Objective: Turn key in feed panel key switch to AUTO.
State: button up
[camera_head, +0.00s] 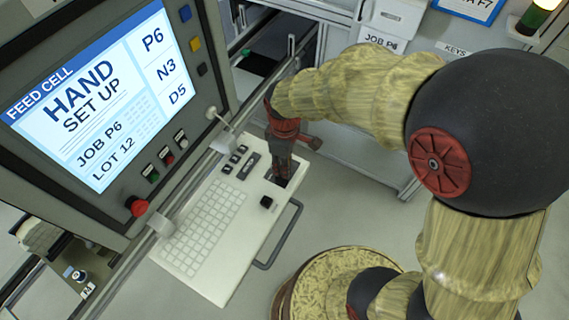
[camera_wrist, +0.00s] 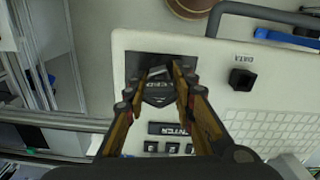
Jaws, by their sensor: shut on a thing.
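The feed panel key switch sits on a dark square plate (camera_wrist: 133,66) at one end of the white keyboard panel (camera_wrist: 215,60). In the wrist view the plate's label reads upside down, apparently FEED. My gripper (camera_wrist: 164,72) is over this plate, its fingers closed on a small grey key (camera_wrist: 158,71) between the tips. In the head view my gripper (camera_head: 281,178) points down at the plate and hides the key and the switch's position marks. The screen (camera_head: 85,100) reads HAND SET UP, JOB P6, LOT 12.
A red emergency button (camera_head: 137,206) and small buttons are on the screen housing. A curved handle (camera_head: 287,232) runs along the panel's edge.

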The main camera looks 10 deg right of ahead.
jog(key=shift+m, duration=1.1)
jog(key=m, duration=0.3)
jog(key=shift+m, duration=0.4)
jog(key=m, duration=0.4)
jog(key=shift+m, duration=0.4)
jog(key=o, duration=1.2)
jog(key=shift+o, duration=1.1)
jog(key=shift+o, duration=1.2)
